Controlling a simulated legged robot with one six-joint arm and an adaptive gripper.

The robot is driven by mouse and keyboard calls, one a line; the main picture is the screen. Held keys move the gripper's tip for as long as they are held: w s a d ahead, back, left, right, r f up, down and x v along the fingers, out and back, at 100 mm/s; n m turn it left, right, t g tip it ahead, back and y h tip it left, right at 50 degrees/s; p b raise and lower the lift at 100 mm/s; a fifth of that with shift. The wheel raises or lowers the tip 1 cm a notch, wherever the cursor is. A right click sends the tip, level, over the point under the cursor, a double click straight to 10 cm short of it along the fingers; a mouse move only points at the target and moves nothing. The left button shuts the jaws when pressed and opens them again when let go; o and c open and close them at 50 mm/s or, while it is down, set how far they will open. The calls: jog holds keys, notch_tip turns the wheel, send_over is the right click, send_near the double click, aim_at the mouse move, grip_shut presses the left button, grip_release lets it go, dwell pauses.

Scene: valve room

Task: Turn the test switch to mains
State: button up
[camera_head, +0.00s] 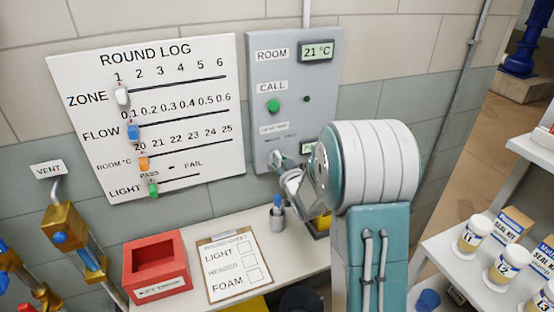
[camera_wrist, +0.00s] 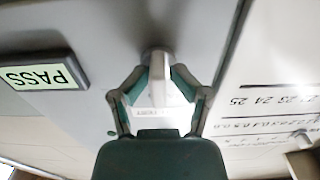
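The grey panel (camera_head: 292,75) on the wall carries the test switch, low on its face beside a small light-test label (camera_head: 274,128). In the wrist view, which is turned over, the switch (camera_wrist: 158,78) is a pale lever on a round grey base. My gripper (camera_wrist: 160,76) has its two teal fingertips closed against the lever's sides. In the head view my gripper (camera_head: 279,160) is at the panel's lower part and hides most of the switch. A green display (camera_wrist: 42,77) reads PASS. The switch's position markings are too small to read.
The round log board (camera_head: 150,110) with coloured sliders hangs left of the panel. A green call button (camera_head: 273,106) is above the switch. Below are a red box (camera_head: 157,265), a clipboard (camera_head: 232,265) and a pen cup (camera_head: 278,218). Tubs and boxes fill the right shelf (camera_head: 440,255).

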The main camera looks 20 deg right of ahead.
jog(key=s, duration=1.1)
jog(key=shift+s, duration=0.25)
jog(key=s+a+r+g, duration=0.2)
jog(key=s+a+g, duration=0.2)
jog(key=s, duration=0.4)
jog(key=s+a+r+g, duration=0.2)
jog(key=s+a+g, duration=0.2)
jog(key=s, duration=0.4)
jog(key=s+a+r+g, duration=0.3)
jog(key=s+a+g, duration=0.1)
jog(key=s, duration=0.4)
jog(key=shift+s, duration=0.25)
